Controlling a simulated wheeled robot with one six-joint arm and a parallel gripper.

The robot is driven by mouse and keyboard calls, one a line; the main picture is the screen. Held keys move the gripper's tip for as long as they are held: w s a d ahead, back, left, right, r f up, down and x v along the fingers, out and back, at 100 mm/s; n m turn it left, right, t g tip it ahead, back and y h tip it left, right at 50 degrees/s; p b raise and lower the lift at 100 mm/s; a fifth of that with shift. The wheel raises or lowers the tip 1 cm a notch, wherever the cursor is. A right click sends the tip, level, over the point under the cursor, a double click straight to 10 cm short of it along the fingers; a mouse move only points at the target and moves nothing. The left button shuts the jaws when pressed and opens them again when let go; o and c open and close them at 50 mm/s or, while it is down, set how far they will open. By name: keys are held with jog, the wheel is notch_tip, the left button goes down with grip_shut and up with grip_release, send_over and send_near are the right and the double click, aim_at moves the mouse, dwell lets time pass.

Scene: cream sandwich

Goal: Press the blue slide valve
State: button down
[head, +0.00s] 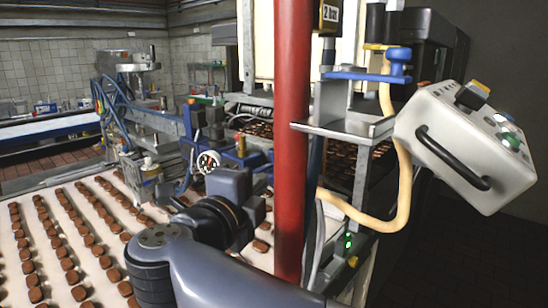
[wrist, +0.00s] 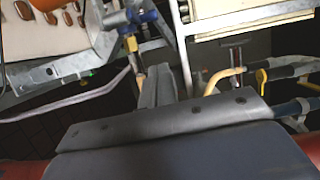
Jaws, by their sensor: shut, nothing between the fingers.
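A bright blue fitting (head: 397,62) with a flat blue bar sits above a metal bracket, right of the red post in the head view. A smaller blue part (head: 188,122) stands on the machine above the belt. I cannot tell for certain which is the slide valve. In the wrist view a blue part (wrist: 140,10) shows at the top, beyond my fingers and apart from them. My gripper (wrist: 168,70) is shut and empty, its grey fingers pointing up the picture. In the head view my arm stands before the belt machine, and the fingers are not clearly seen.
The red post (head: 292,120) stands upright close to my arm. A white control box (head: 470,145) with a black handle hangs at the right. Rows of brown biscuits lie on the pale belt (head: 58,225). A cream hose (head: 402,185) loops below the bracket.

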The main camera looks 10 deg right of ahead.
aim_at(272, 159)
jog(key=shift+w+a+p+x, duration=0.35)
jog(key=shift+p+x, duration=0.3)
jog(key=shift+x, duration=1.55)
jog(key=shift+w+a+p+x, duration=0.25)
jog(key=shift+a+p+x, duration=0.3)
jog(key=shift+x, duration=1.6)
jog(key=shift+w+a+p+x, duration=0.3)
jog(key=shift+p+x, duration=0.4)
jog(key=shift+x, duration=1.5)
jog(key=shift+s, duration=0.1)
